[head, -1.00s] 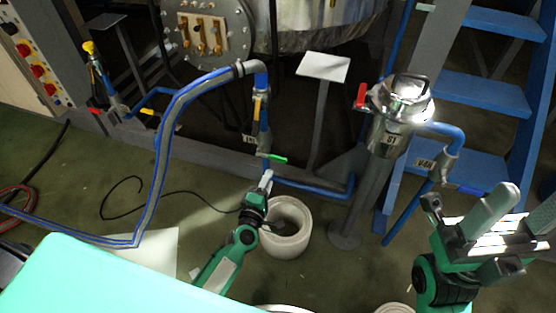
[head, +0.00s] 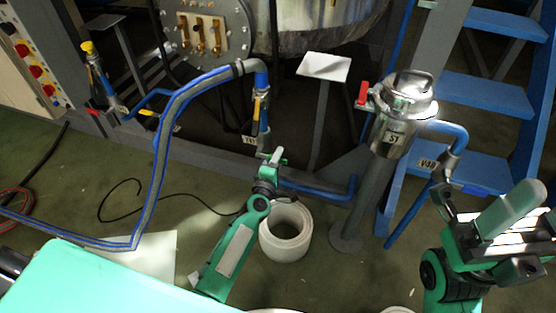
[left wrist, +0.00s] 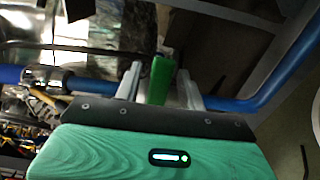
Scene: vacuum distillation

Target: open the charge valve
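A valve with a green handle (left wrist: 160,79) sits on the blue pipe below the hose. In the left wrist view the handle stands between the two fingers of my left gripper (left wrist: 161,86), with a gap on each side. The left gripper (head: 272,158) is open around the handle and, in the head view, largely hides it. A tag (head: 249,140) hangs beside this pipe; its text is too small to read, so I cannot confirm the valve's name. My right gripper (head: 508,215) is at the lower right, away from the valves; its opening is unclear.
A blue pipe (head: 318,190) runs low behind the left gripper. A metal filter housing (head: 395,120) with a red handle (head: 362,93) stands to the right, near blue steps (head: 490,95). A grey-blue hose (head: 160,150) arches at left.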

